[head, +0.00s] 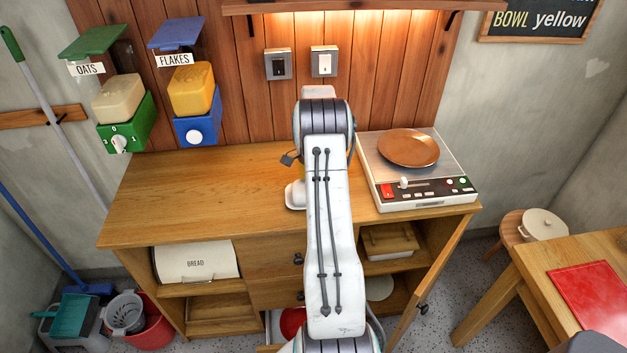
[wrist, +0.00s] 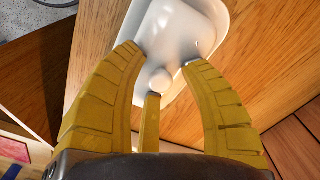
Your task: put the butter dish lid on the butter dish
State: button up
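The white butter dish (wrist: 214,62) stands on the wooden counter, and its pale rim also shows left of my arm in the head view (head: 293,203). The white butter dish lid (wrist: 182,28), with a round knob (wrist: 160,80), appears to lie inside the dish's rim. I cannot tell whether it is fully seated. My gripper (wrist: 160,58) is over the lid, its yellow fingers spread apart with the knob between them. The side fingers stand clear of the knob; the middle finger's tip is close to it. In the head view my arm hides most of this.
A white appliance (head: 444,194) with a brown plate (head: 408,148) stands right on the counter (head: 190,199). Oats (head: 121,110) and flakes (head: 193,95) dispensers hang at the left. The counter's left part is clear. A cabinet door (head: 432,283) is open below, near a side table (head: 535,262).

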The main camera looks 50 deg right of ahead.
jog(key=shift+r, duration=0.1)
jog(key=shift+r+p, duration=0.2)
jog(key=shift+p, duration=0.1)
notch_tip(320, 180, up, 11)
jog(key=b, duration=0.3)
jog(key=a+r+n, duration=0.4)
jog(key=a+r, duration=0.4)
jog(key=a, duration=0.3)
jog(key=s+a+r+n+t, duration=0.1)
jog(key=s+a+r+n, duration=0.1)
jog(key=a, duration=0.4)
jog(key=s+a+r+n+t, duration=0.1)
jog(key=s+a+r+n, duration=0.15)
jog(key=a, duration=0.35)
jog(key=s+a+f+n+t, duration=0.1)
jog(key=s+a+f+n, duration=0.1)
jog(key=s+a+n, duration=0.2)
jog(key=s+a+f+n+t, duration=0.1)
jog(key=s+a+f+n, duration=0.2)
jog(key=s+a, duration=0.7)
jog(key=shift+s+a+f+n, duration=0.2)
jog(key=shift+s+f+n, duration=0.15)
jog(key=shift+s+n, duration=0.7)
jog(key=shift+s, duration=0.1)
